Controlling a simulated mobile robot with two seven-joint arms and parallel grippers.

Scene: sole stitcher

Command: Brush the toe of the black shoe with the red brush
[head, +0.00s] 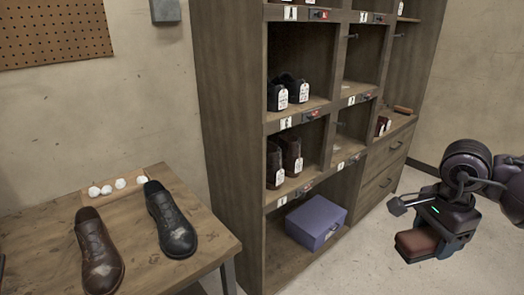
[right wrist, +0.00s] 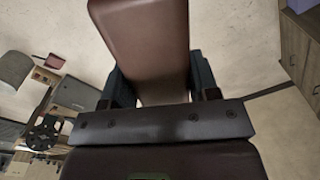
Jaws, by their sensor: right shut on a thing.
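The black shoe (head: 166,215) stands on the wooden table at lower left in the head view, its toe towards the table's front edge. A dull greyish patch shows on its toe. My right gripper (head: 424,240) is at the far right, well away from the shoe and in front of the shelf unit. It is shut on a reddish-brown block, which I take for the red brush (head: 416,245). The brush also fills the upper middle of the right wrist view (right wrist: 145,45), between the dark fingers. Its bristles cannot be made out. My left gripper is not in view.
A brown shoe (head: 97,252) stands left of the black one on the table (head: 207,263). A small wooden holder with several white balls (head: 118,187) lies behind them. A tall shelf unit (head: 227,150) holds shoes and a purple box (head: 316,220). Open floor lies between shelf and arm.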

